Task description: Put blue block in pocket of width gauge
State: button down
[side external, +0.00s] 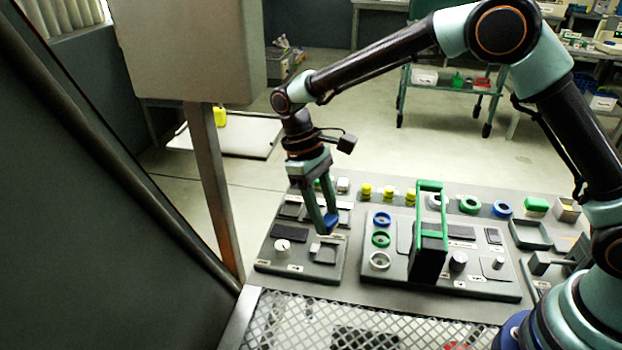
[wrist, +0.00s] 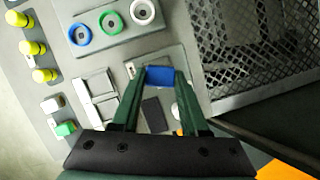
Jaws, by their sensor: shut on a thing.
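My gripper (side external: 328,217) is shut on the blue block (side external: 331,224) and holds it above the left grey panel (side external: 268,262). In the wrist view the blue block (wrist: 160,75) sits between the two green fingertips (wrist: 160,84). A square framed recess (side external: 323,252) on that panel, which looks like the pocket of the width gauge, is just below and in front of the block in the side view. I cannot tell the exact height of the block above it. The fingers and block hide part of the panel.
A larger grey board (side external: 480,285) with blue, green and white rings and a green-handled black block (side external: 428,250) stands to the right. A white knob (side external: 283,247) and a dark rectangle (side external: 289,233) are near the gripper. A metal mesh (side external: 300,318) lies in front.

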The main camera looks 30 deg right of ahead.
jog(key=shift+f, duration=3.05)
jog(key=shift+f, duration=0.2)
jog(key=shift+c, duration=1.7)
grip_release()
